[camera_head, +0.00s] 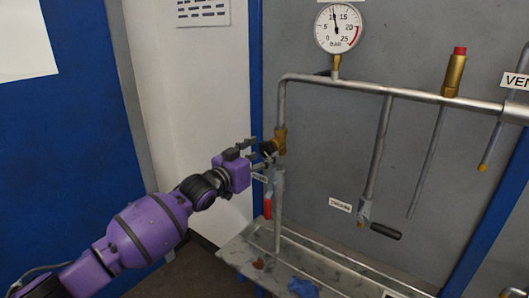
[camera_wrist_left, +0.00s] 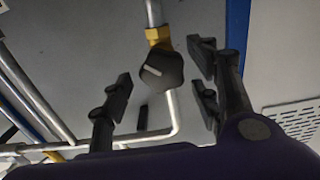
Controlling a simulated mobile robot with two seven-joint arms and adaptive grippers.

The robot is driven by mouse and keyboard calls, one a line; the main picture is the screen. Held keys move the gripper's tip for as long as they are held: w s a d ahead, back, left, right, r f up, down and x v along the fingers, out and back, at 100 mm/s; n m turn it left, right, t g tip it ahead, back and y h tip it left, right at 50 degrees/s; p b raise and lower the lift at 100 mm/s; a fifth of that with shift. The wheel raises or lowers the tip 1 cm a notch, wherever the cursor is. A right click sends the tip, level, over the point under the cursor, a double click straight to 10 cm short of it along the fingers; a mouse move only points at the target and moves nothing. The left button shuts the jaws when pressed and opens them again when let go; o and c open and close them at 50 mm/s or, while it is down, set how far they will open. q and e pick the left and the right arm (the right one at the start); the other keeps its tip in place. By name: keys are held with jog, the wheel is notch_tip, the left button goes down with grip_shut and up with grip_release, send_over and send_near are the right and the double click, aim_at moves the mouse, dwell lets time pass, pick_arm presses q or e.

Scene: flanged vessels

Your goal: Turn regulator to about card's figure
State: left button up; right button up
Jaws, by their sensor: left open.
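The regulator is a black knob (camera_wrist_left: 162,70) with a pale pointer line, below a brass fitting (camera_wrist_left: 158,35). In the head view the brass body (camera_head: 280,140) is on the pipe's left downpipe, and the dark knob is partly hidden by my fingers. My left gripper (camera_head: 255,155) is open at the knob. In the left wrist view its fingers (camera_wrist_left: 165,84) stand on either side of the knob with gaps. The round gauge (camera_head: 338,28) is marked in bar, its needle a little past 10. A card with dark lines (camera_head: 202,12) hangs top left, unreadable. My right gripper is not in view.
A red-handled valve (camera_head: 268,205) is just below the regulator. A black-handled valve (camera_head: 385,231) hangs right of it. The horizontal pipe (camera_head: 400,93) runs above. A metal tray (camera_head: 240,253) with a blue cloth (camera_head: 303,288) lies below.

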pick_arm(q)
jog(key=x, duration=0.2)
jog(key=shift+w+d, duration=0.2)
jog(key=shift+w, duration=0.05)
jog(key=c, duration=1.1)
jog(key=m, duration=0.2)
jog(key=shift+f+m, duration=0.15)
jog(key=shift+m, duration=0.15)
jog(key=shift+c, duration=0.2)
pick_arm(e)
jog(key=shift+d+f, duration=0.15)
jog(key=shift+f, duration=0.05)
pick_arm(q)
jog(key=o, duration=1)
jog(key=shift+o, duration=0.7)
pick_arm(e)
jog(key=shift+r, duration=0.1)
